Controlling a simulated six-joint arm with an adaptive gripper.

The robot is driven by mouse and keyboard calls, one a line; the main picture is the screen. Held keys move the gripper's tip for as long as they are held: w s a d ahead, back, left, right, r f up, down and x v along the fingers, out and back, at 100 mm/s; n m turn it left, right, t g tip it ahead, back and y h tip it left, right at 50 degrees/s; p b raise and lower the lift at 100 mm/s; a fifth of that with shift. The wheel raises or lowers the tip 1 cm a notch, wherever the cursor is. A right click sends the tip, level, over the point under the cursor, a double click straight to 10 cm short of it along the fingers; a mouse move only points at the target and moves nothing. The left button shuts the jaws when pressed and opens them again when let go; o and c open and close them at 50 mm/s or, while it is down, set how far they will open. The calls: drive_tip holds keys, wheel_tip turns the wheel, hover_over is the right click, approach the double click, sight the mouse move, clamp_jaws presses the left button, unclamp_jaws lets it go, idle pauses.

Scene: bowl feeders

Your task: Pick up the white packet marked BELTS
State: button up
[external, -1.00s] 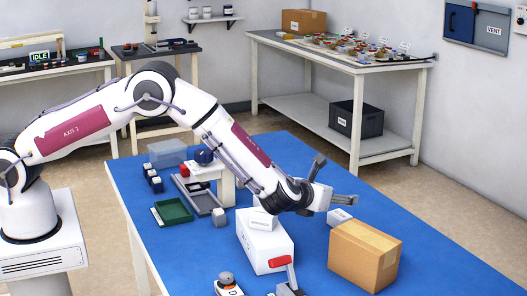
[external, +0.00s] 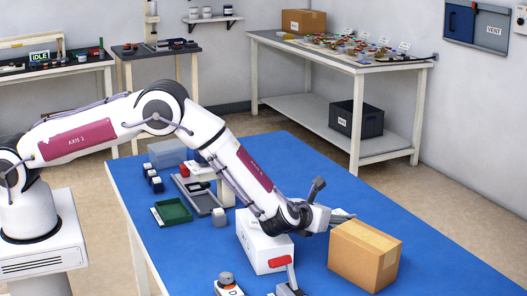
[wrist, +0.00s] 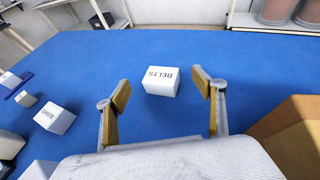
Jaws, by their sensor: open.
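The white packet marked BELTS (wrist: 161,82) sits on the blue table top. In the wrist view it shows between my two fingers, a little beyond their tips, with blue table visible on both sides of it. My gripper (wrist: 161,86) is open and empty, with tan finger pads spread wider than the packet. In the external view my gripper (external: 333,200) is low over the table, just behind the cardboard box, and it largely hides the packet there.
A cardboard box (external: 365,256) stands close in front of my gripper. Another labelled white block (wrist: 55,118) is at the left in the wrist view. The blue table (external: 440,255) is clear to the right.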

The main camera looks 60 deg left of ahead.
sight(340, 214)
drive_tip(key=shift+f, duration=0.25)
drive_tip(key=shift+f, duration=0.55)
drive_tip(key=shift+x, duration=2.45)
drive_tip(key=shift+a+r, duration=0.1)
drive_tip(key=c, duration=1.3)
